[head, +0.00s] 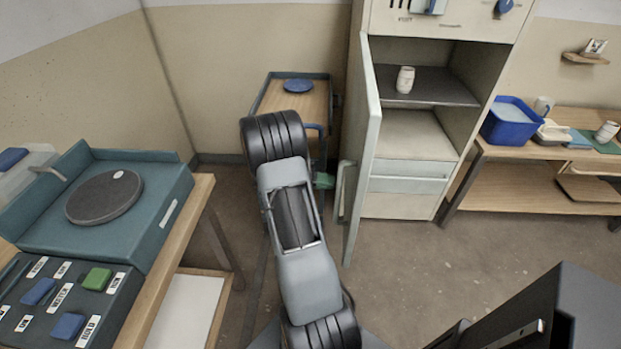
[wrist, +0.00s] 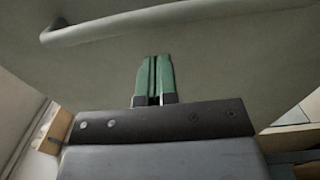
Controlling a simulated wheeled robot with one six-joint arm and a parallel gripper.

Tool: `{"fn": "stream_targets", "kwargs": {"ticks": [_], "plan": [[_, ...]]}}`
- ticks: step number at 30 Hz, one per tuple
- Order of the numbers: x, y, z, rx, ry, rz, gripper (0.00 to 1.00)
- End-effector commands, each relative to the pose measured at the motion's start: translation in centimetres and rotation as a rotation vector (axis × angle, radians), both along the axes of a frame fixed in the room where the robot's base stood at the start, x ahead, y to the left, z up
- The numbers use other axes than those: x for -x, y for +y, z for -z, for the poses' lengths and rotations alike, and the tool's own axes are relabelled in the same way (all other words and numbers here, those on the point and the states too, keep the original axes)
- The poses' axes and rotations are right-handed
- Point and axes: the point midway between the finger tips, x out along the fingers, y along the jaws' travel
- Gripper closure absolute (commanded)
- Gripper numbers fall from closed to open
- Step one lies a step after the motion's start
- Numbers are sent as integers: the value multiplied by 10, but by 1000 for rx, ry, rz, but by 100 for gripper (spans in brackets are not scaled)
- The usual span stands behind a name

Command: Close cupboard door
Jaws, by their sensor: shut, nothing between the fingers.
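The cupboard (head: 408,210) stands at the back with its inside showing. Its pale door (head: 366,150) stands wide open on the left side, swung out toward me and seen nearly edge-on. The door's bar handle (head: 342,190) is on its outer, left face. My gripper (head: 325,181) is left of the door, close to the handle, partly hidden behind my arm. In the wrist view my gripper (wrist: 154,80) has its green fingers together and empty, pointing at the door's face (wrist: 225,65). The handle (wrist: 180,18) crosses above the fingertips there. I cannot tell whether they touch the door.
A white cup (head: 405,79) stands on the dark cupboard shelf (head: 440,95). A wooden trolley (head: 300,103) with a blue plate (head: 298,86) stands behind my arm. A bench with a blue tub (head: 510,130) is at right, a pottery wheel (head: 104,196) at left. Floor before the cupboard is clear.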

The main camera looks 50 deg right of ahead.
Motion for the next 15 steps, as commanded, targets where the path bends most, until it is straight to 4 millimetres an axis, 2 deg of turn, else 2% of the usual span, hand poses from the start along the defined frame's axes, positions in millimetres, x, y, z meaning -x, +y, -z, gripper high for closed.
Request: {"fn": "stream_targets", "kwargs": {"ticks": [6,15], "plan": [[25,-16,-1,0,0,2,100],[37,-24,0,0,0,-1,100]]}}
